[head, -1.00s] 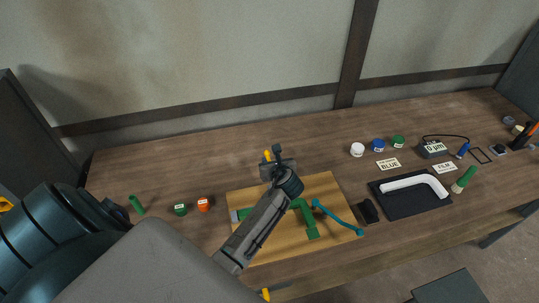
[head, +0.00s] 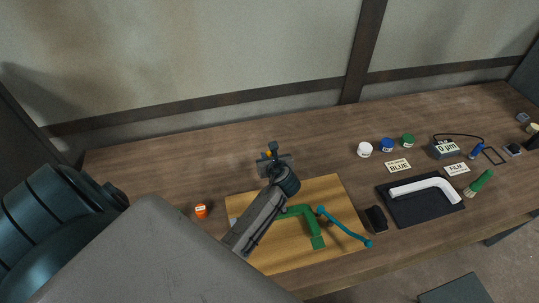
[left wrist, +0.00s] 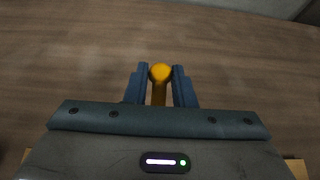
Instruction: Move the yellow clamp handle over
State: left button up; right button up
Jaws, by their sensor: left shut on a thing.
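The yellow clamp handle (left wrist: 160,74) shows in the left wrist view as a round-ended yellow bar between the two fingers. My left gripper (left wrist: 160,86) is shut on it. In the head view my left gripper (head: 272,153) is at the back edge of the wooden board, and only a small yellow bit of the handle (head: 268,153) shows there. The rest of the clamp is hidden by my arm. A green angled frame piece (head: 312,229) lies on the wooden board (head: 336,190). My right gripper is not in view.
A teal rod (head: 345,226) crosses the board's right edge. A black tray (head: 412,211) with a white bent part (head: 425,186) lies to the right. An orange jar (head: 201,210) stands left of the board. The table behind the board is clear.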

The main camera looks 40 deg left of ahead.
pick_arm(q)
jog(key=shift+s+d, duration=0.15)
jog(key=shift+r+p, duration=0.3)
jog(key=shift+p, duration=0.05)
jog(key=shift+s+d+r, duration=0.1)
jog(key=shift+d+r, duration=0.05)
jog(key=shift+r, duration=0.1)
jog(key=shift+s+d+r, duration=0.1)
jog(key=shift+r, duration=0.1)
jog(key=shift+s+d+r, duration=0.2)
jog(key=shift+d+r, duration=0.05)
jog(key=shift+r, duration=0.45)
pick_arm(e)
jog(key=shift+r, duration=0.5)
